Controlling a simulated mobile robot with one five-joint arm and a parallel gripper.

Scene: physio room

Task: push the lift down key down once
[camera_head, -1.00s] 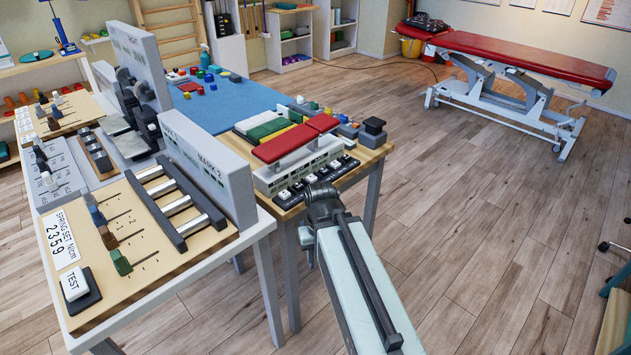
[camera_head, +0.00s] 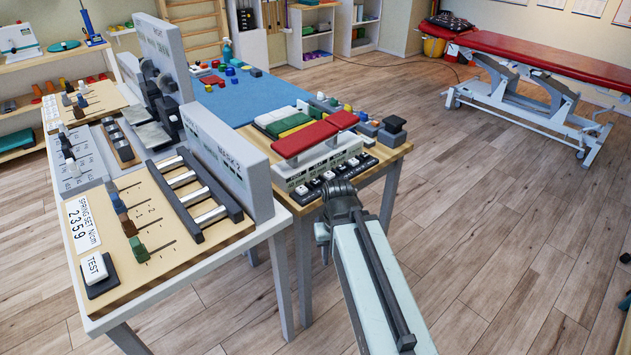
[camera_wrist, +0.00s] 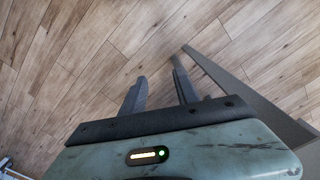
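A row of white keys on black bases (camera_head: 329,175) runs along the front of a small grey unit (camera_head: 284,180) with red pads, at the near edge of the wooden table. I cannot read which key is the lift down key; my arm's joint hides part of the table edge just in front of the row. My gripper (camera_wrist: 162,82) shows in the wrist view with its two dark fingers apart and nothing between them. Bare floor lies beyond the fingers. In the head view the fingers are not clearly visible; my arm ends close to the table's front edge.
A white-framed table (camera_head: 180,281) with a spring panel and TEST key (camera_head: 95,268) stands at the left. A dark grey block (camera_head: 392,129) is at the table's right corner. A red treatment couch (camera_head: 540,62) stands at the back right. The floor between is clear.

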